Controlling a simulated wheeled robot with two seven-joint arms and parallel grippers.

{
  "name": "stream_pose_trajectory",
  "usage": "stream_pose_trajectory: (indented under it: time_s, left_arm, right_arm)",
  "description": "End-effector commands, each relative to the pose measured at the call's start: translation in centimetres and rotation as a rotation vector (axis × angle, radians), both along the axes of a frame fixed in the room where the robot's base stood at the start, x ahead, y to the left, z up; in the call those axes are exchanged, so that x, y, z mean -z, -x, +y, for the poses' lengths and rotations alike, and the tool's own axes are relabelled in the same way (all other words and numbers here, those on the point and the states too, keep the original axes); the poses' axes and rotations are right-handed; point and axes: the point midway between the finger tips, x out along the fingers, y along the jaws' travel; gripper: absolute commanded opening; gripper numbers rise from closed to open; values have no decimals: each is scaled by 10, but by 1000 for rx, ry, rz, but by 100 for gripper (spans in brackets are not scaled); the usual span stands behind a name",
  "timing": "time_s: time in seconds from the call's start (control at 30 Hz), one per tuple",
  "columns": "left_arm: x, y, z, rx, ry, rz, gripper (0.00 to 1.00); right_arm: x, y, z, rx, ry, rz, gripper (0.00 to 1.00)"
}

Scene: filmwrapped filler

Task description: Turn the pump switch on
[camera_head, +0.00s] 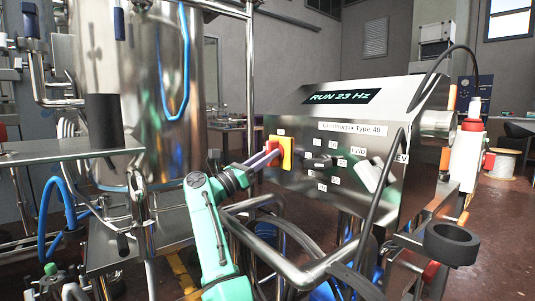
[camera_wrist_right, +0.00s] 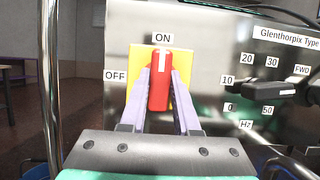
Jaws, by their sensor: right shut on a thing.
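The pump switch is a red knob (camera_wrist_right: 160,88) on a yellow plate (camera_wrist_right: 138,62), with OFF labelled at its left and ON above it. The knob stands upright with its white mark at the ON label. It also shows at the left of the steel control box (camera_head: 410,105) in the head view. My right gripper (camera_head: 268,158) is shut on the red knob, one lilac finger on each side. The display (camera_head: 343,96) on the box reads RUN 23 Hz. My left gripper is not in view.
Bent steel rails (camera_head: 325,275) and a black cable (camera_head: 388,185) run before the box. A large steel tank (camera_head: 140,80) stands left.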

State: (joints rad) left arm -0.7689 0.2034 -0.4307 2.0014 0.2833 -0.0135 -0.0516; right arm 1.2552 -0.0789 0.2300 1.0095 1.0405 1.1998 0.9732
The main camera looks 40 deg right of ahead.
Motion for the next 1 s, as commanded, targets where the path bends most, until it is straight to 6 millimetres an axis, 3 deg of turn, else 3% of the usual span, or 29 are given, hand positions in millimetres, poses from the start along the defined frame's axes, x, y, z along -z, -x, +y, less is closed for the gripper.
stream_pose_trajectory:
  time_s: [0.67, 0.7, 0.73, 1.0]
  left_arm:
    - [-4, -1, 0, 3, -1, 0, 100]
    - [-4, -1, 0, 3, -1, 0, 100]
    - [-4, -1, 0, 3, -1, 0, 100]
    - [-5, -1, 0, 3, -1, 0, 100]
  right_arm:
    - [2, 0, 0, 1, -3, -29, 0]
    - [2, 0, 0, 0, -3, -28, 45]
    - [1, 0, 0, 0, -2, -28, 57]
    - [1, 0, 0, 1, -1, -27, 60]
